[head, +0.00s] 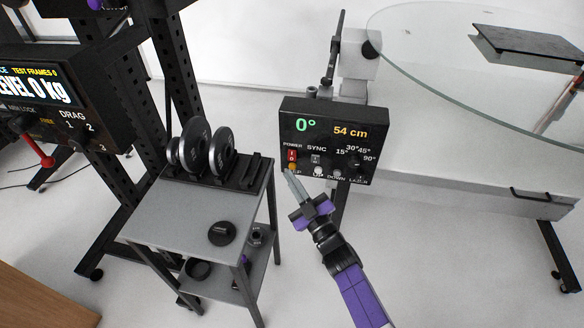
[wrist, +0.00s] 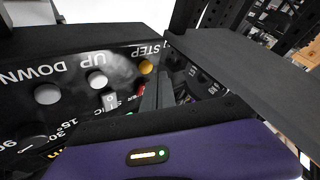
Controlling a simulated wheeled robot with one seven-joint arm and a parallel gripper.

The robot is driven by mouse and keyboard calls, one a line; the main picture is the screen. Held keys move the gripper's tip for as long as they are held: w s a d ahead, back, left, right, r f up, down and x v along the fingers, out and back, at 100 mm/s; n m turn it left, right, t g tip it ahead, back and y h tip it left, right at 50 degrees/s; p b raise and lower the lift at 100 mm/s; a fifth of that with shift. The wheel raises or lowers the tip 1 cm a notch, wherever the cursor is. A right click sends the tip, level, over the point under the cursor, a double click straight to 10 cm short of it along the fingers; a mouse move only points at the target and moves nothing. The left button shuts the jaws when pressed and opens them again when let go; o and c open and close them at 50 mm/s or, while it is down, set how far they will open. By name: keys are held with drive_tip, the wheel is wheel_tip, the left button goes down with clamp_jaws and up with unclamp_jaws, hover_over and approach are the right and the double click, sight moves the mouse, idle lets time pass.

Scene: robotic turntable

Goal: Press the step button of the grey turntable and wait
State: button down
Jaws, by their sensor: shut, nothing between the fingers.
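The black control box (head: 328,140) shows a green "0°" and "54 cm". Its labels include POWER, SYNC, UP and DOWN, with dial marks 15° to 90°. The yellow step button (wrist: 146,67), labelled STEP, is at the box's lower left in the head view, beside the red power switch (head: 292,155). My gripper (head: 290,176) is shut and empty, its fingertips at the lower left of the panel. In the wrist view its fingers (wrist: 150,98) point toward the yellow button and end close to it. I cannot tell whether they touch it.
A round glass top (head: 420,60) carrying a dark slab (head: 530,42) is at the upper right. A small grey table (head: 185,215) with black weight discs (head: 197,145) stands left of the box. A black frame with another display (head: 50,95) is farther left. White floor lies between.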

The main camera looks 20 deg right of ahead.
drive_tip(key=shift+w+d, duration=0.15)
drive_tip(key=shift+w, duration=0.1)
